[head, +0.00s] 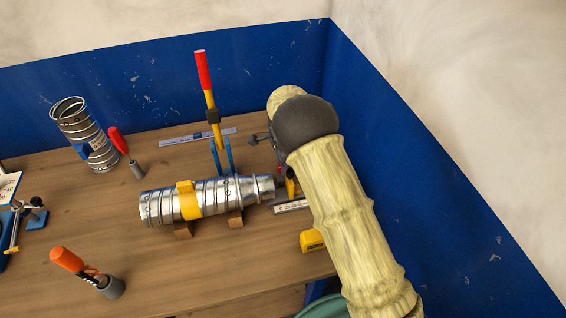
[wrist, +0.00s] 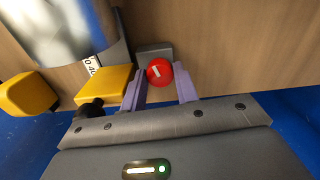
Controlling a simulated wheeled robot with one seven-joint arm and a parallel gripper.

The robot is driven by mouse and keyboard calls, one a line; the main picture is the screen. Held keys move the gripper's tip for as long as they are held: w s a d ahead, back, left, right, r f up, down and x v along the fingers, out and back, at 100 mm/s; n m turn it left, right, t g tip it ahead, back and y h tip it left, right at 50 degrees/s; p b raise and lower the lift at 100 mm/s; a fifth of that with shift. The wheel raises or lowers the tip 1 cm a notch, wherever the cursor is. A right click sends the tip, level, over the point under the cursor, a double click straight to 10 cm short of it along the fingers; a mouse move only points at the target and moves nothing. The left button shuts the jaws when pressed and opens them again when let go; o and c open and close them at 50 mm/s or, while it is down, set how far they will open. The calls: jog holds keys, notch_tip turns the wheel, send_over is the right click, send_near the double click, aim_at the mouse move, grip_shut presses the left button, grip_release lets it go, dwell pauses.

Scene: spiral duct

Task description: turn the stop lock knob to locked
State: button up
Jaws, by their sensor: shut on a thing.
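The red stop lock knob (wrist: 160,72) sits in front of a small grey block (wrist: 153,48) in the wrist view. A short white mark shows on its face, slightly tilted. My gripper (wrist: 161,86) has its two purple fingers on either side of the knob and is shut on it. In the head view a small red spot (head: 279,168), probably the knob, shows beside my arm. My gripper is mostly hidden there behind my arm. I cannot read any locked or unlocked lettering.
A silver spiral duct (head: 160,207) with a yellow band lies on wooden blocks left of my arm. A red-and-yellow lever (head: 210,100) stands behind it. A yellow tape measure (head: 312,240) lies near the front edge. Blue walls (head: 420,190) close the right side.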

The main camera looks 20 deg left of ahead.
jog(key=shift+w+a+r+m, duration=0.1)
jog(key=shift+r+m, duration=0.05)
jog(key=shift+m, duration=0.95)
jog(key=o, duration=1)
jog(key=shift+f, duration=0.2)
jog(key=shift+r, duration=0.1)
